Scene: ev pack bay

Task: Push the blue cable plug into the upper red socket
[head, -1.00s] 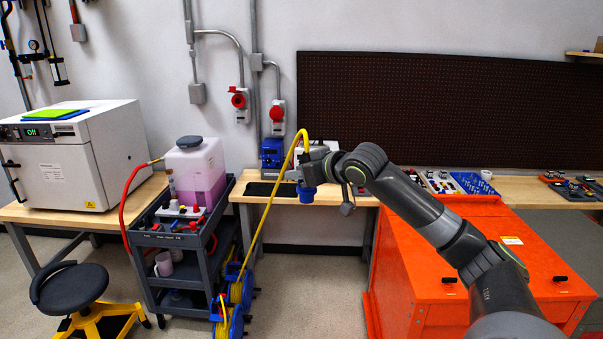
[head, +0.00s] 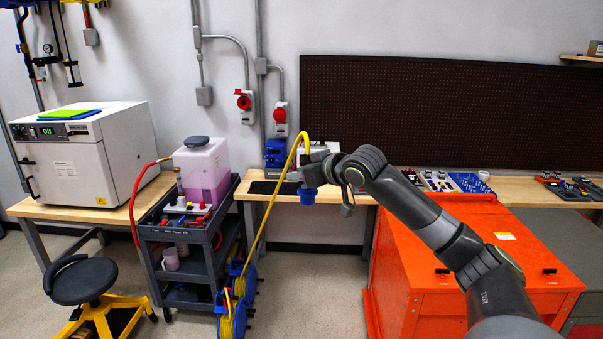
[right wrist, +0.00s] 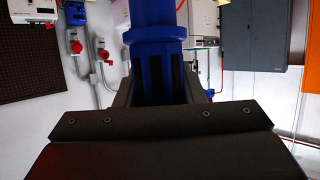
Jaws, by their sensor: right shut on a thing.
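The blue cable plug (head: 308,194) hangs from my right gripper (head: 306,177) in the head view, with the yellow cable (head: 265,215) arching up over it. My right gripper is shut on the plug, which also fills the top middle of the right wrist view (right wrist: 155,50). Two red sockets are on the wall behind: the upper red socket (head: 243,102) at the left and the lower one (head: 280,115) to its right. They also show small at the left of the right wrist view. The plug is apart from both sockets, in front of and below them. My left gripper is not in view.
A dark cart (head: 180,235) with a pink-liquid tank (head: 203,172) stands left of the plug. A wooden bench (head: 350,195) with a blue device (head: 276,153) runs below the sockets. An orange cabinet (head: 410,285) is under my right arm. The yellow cable runs down to blue reels (head: 232,318).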

